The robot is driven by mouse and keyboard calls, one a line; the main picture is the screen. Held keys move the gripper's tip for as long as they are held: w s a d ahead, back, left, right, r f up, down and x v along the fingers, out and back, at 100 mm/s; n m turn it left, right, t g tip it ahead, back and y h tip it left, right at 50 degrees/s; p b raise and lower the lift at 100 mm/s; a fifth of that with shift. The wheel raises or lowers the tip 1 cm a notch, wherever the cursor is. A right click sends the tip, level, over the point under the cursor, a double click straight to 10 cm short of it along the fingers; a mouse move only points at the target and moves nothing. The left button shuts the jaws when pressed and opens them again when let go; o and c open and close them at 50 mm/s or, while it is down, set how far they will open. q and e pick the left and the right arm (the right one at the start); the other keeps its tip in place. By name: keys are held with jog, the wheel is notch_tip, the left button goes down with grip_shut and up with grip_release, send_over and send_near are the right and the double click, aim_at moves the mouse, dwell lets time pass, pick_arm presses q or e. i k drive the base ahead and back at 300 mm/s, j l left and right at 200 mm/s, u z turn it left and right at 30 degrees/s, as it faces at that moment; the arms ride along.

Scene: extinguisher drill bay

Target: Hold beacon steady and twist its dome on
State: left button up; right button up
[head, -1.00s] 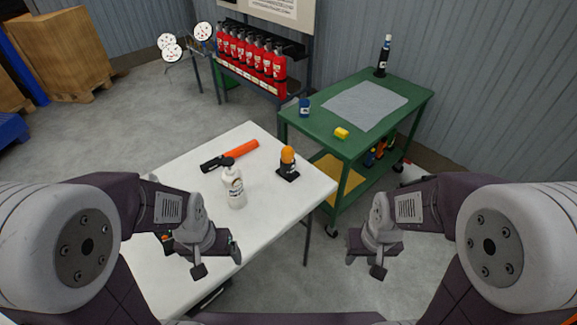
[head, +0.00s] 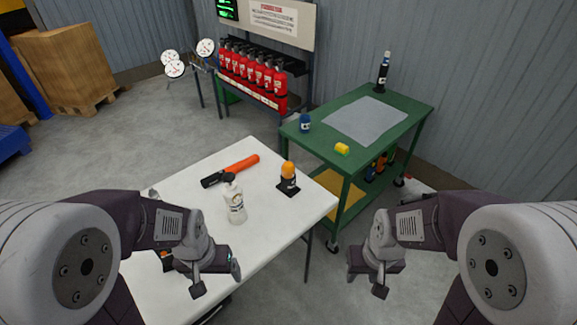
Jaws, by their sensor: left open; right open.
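The beacon (head: 288,178) stands upright near the right corner of the white table, with an orange dome on a dark body and a flat black square base. I cannot tell whether the dome is seated or loose. My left gripper (head: 216,280) is open and empty over the table's near part, in front of the beacon and to its left. My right gripper (head: 366,283) is open and empty beyond the table's right edge, over the floor. Neither gripper touches the beacon.
On the white table (head: 265,215) are a white bottle (head: 236,205) and an orange-and-black tool (head: 238,165). A green cart (head: 408,117) behind right carries a grey mat (head: 368,120), yellow block (head: 342,148), blue can (head: 304,123) and dark bottle (head: 383,72). Red extinguishers (head: 252,70) stand behind.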

aim_at(287, 168)
jog(key=i+l+u, duration=0.5)
jog(key=l+u, duration=0.2)
jog(key=i+l+u, duration=0.15)
jog(key=l+u, duration=0.15)
jog(key=l, duration=0.25)
jog(key=i+l+u, duration=0.1)
jog(key=l+u, duration=0.25)
jog(key=l, duration=0.15)
jog(key=l+u, duration=0.35)
jog(key=l, duration=0.15)
jog(key=l+u, duration=0.35)
jog(key=l, duration=0.2)
